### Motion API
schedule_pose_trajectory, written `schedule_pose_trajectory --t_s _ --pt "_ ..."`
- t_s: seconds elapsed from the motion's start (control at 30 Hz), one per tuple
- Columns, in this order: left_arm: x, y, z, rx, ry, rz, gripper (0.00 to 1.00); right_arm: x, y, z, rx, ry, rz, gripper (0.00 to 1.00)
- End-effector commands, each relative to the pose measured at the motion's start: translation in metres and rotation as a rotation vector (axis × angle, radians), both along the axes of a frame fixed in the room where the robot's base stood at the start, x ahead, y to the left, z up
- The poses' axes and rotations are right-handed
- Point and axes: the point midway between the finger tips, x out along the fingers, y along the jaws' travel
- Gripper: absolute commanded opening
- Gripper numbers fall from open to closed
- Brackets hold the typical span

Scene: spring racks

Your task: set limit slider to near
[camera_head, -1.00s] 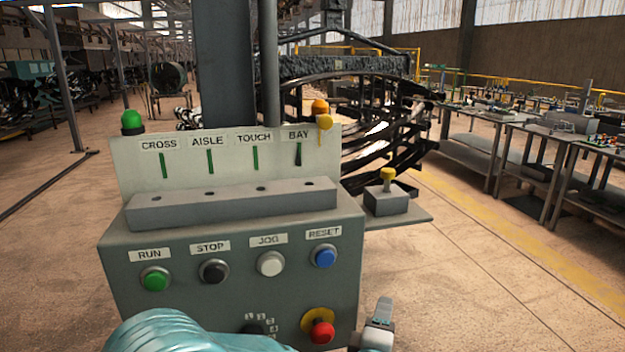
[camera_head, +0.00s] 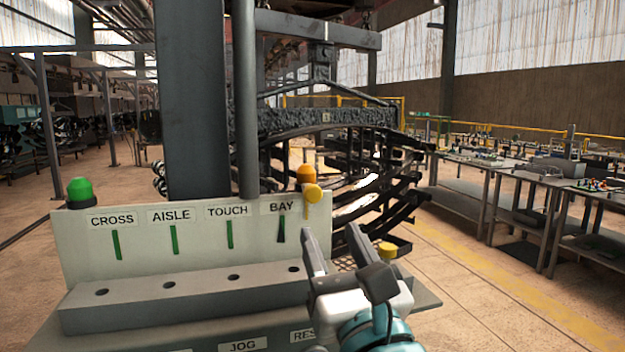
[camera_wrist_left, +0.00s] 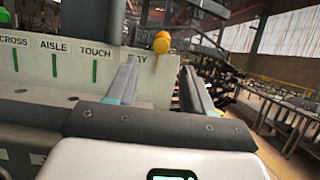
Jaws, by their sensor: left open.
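No part is labelled as a limit slider, so I cannot tell which it is. A yellow round knob (camera_head: 313,193) stands at the right end of the console's upright panel (camera_head: 150,243), just below an orange dome (camera_head: 306,174). Another yellow knob (camera_head: 387,250) shows behind my left gripper, its block mostly hidden. My left gripper (camera_head: 333,235) is open and empty, with its fingers pointing up and forward, right of the BAY slot and below the first knob. In the left wrist view the yellow knob (camera_wrist_left: 161,46) appears between and beyond the fingertips (camera_wrist_left: 159,68). My right gripper is out of view.
A grey ledge (camera_head: 180,300) with holes runs below. A green dome (camera_head: 80,192) is at left. A thick post and a spring rack (camera_head: 350,150) stand behind; benches (camera_head: 540,185) are at right.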

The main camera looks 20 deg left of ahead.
Motion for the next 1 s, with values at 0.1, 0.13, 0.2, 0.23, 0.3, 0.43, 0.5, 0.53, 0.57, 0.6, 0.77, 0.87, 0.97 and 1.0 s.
schedule_pose_trajectory --t_s 0.1,0.13,0.2,0.23,0.3,0.43,0.5,0.53,0.57,0.6,0.77,0.87,0.97,1.0 --pt "0.023 0.015 0.016 0.001 0.002 0.005 0.52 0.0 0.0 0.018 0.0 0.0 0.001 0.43" --pt "0.029 0.018 0.019 0.002 0.001 0.005 0.52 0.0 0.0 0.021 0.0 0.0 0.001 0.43" --pt "0.041 0.027 0.025 0.002 0.001 0.005 0.52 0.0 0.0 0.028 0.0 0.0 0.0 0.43" --pt "0.047 0.03 0.028 0.001 0.001 0.004 0.52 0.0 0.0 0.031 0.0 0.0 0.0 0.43" --pt "0.058 0.037 0.032 0.002 0.002 0.003 0.52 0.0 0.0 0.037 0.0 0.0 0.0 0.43" --pt "0.074 0.047 0.039 0.003 0.001 0.002 0.52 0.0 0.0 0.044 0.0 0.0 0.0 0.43" --pt "0.08 0.05 0.04 0.002 0.002 0.001 0.52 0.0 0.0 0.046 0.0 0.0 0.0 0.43" --pt "0.082 0.051 0.04 0.003 0.002 0.0 0.52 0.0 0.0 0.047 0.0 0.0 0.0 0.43" --pt "0.084 0.052 0.041 0.002 0.001 0.0 0.52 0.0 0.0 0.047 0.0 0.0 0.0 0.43" --pt "0.085 0.053 0.041 0.002 0.001 0.0 0.52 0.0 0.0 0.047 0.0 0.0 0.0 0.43" --pt "0.087 0.055 0.04 0.002 0.0 0.0 0.52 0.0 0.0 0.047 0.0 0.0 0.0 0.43" --pt "0.087 0.055 0.04 0.002 0.0 0.0 0.52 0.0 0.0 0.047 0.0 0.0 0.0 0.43" --pt "0.086 0.055 0.04 0.002 0.0 0.0 0.26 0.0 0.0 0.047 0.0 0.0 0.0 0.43" --pt "0.086 0.055 0.04 0.002 0.0 0.0 0.12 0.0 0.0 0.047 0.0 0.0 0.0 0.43"
